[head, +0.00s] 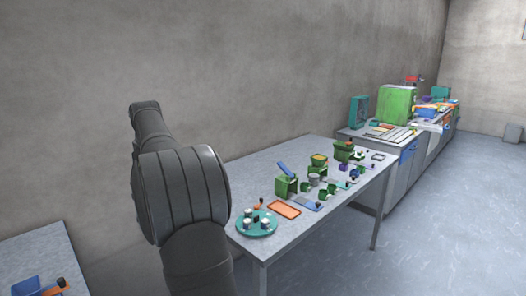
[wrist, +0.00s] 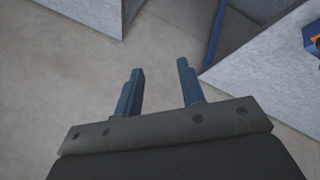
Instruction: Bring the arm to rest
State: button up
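My gripper (wrist: 160,78) shows in the wrist view with its two blue-grey fingers spread apart. Nothing is between the fingers; grey floor shows behind them. In the head view my dark arm rises in the left half of the picture, and the gripper itself cannot be made out there. The arm stands in front of the left end of the long grey table (head: 268,165) and hides part of it.
The table holds a teal round tray (head: 257,231) with small cups, an orange tray (head: 284,210) and several green devices (head: 287,187). A counter (head: 403,141) with a green box (head: 396,104) stands behind. Another table (head: 38,262) is at lower left.

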jog(key=w+d+r+m+t, duration=0.2)
jog(key=d+r, duration=0.4)
jog(key=d, duration=0.3)
jog(key=w+d+r+m+t, duration=0.2)
jog(key=d+r+m, duration=0.3)
jog(key=d, duration=0.4)
jog(key=shift+w+d+r+t+h, duration=0.15)
jog(key=shift+w+r+t+h, duration=0.25)
jog(key=shift+w, duration=0.15)
